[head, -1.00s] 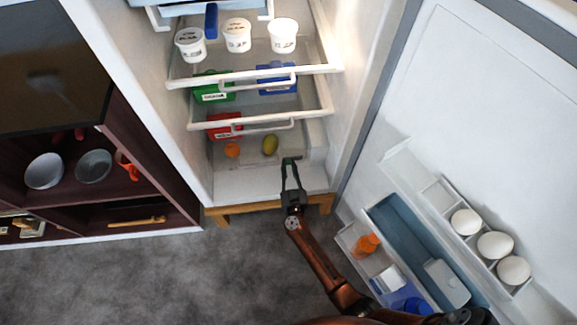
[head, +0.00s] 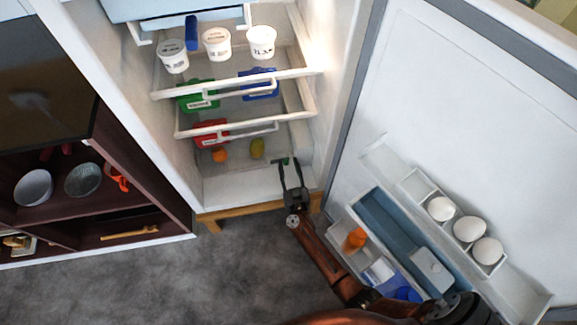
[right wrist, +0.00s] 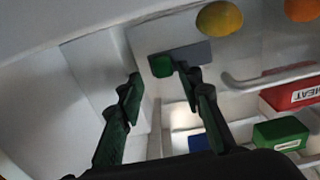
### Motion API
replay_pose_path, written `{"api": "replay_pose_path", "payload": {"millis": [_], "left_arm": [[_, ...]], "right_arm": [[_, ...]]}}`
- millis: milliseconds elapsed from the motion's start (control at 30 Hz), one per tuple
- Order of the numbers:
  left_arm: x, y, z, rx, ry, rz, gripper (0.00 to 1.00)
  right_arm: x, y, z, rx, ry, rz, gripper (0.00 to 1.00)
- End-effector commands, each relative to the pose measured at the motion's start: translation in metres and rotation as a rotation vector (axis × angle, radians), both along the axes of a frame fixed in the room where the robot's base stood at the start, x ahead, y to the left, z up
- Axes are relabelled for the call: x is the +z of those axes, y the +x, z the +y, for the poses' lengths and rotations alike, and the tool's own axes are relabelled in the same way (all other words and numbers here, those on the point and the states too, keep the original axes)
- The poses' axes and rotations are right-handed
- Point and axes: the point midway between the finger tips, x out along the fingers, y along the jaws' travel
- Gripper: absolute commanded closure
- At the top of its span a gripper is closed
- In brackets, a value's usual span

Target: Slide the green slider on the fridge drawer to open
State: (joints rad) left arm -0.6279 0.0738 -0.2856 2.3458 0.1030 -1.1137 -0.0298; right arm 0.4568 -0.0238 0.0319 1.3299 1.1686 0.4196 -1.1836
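The green slider (right wrist: 162,65) is a small green knob at the left end of a grey strip (right wrist: 185,56) in the right wrist view. In the head view I cannot clearly tell it from my fingertips. The fridge drawer (head: 227,170) is the low compartment holding an orange (head: 220,155) and a yellow fruit (head: 257,148). My right gripper (head: 289,163) is at the lower right of the fridge opening. In the right wrist view the right gripper (right wrist: 162,86) is open, its fingers apart on either side of the slider and nothing between the pads. My left gripper is out of view.
Shelves above hold white tubs (head: 217,43), green (head: 197,95), blue (head: 258,84) and red (head: 211,133) boxes. The open fridge door (head: 465,110), with eggs and bins, stands close right of my right arm. A dark cabinet (head: 90,205) stands left. Carpet in front is clear.

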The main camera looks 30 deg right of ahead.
Motion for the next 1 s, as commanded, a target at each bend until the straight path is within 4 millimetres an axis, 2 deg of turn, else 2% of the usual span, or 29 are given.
{"api": "replay_pose_path", "payload": {"millis": [267,533,700,1000], "left_arm": [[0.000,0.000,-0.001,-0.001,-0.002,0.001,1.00],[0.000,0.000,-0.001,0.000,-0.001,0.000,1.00],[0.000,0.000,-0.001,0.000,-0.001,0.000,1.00],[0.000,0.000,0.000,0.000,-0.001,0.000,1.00]], "right_arm": [[-0.001,-0.007,0.004,0.002,0.002,0.000,0.67],[-0.002,-0.050,0.014,-0.001,0.003,0.002,0.67],[0.000,-0.067,0.019,-0.001,0.001,0.001,0.67],[0.000,-0.072,0.021,0.000,0.000,0.001,0.67]]}}
